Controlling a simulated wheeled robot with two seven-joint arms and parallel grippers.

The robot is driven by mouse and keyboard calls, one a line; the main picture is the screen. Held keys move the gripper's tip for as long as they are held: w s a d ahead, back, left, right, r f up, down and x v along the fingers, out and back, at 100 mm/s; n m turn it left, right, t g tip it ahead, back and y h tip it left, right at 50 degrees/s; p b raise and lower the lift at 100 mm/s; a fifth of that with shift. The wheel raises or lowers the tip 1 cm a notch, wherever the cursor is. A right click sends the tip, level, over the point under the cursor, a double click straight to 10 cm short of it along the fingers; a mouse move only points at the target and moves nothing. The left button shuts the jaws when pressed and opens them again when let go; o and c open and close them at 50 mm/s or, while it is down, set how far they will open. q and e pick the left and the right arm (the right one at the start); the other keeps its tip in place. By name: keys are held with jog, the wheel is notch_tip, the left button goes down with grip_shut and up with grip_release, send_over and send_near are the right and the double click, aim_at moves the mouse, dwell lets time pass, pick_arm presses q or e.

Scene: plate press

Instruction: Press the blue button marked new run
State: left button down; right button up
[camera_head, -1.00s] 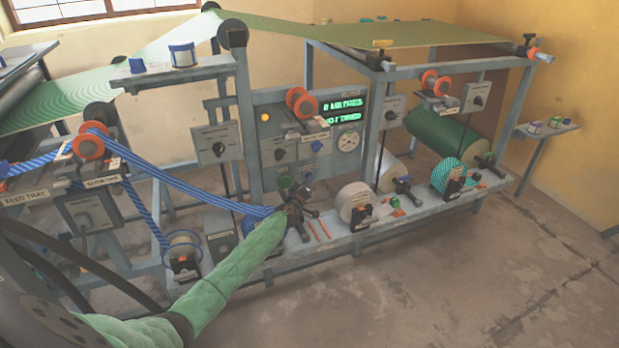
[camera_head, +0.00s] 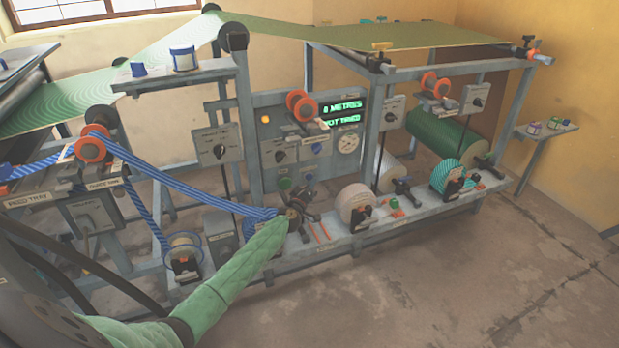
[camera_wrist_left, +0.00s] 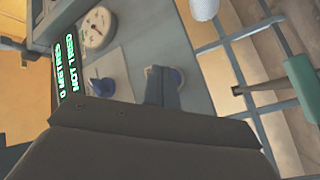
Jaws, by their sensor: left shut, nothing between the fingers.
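A small round blue button (camera_wrist_left: 177,76) shows in the left wrist view on the grey panel, partly covered by my finger. Its marking cannot be read. My left gripper (camera_wrist_left: 163,82) is shut and empty, with its tips at or just in front of the button. Contact cannot be told. In the head view my left gripper (camera_head: 306,192) is in front of the lower part of the control panel (camera_head: 270,103), at the end of the green-sleeved arm. My right gripper is not in view.
A blue knob (camera_wrist_left: 101,86), a green-lettered display (camera_head: 341,112) reading "0 METRES" and a dial gauge (camera_head: 348,144) are on the panel. A green button (camera_head: 284,183) is close by. A blue striped band (camera_head: 190,187) and a pale reel (camera_head: 355,203) flank my gripper.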

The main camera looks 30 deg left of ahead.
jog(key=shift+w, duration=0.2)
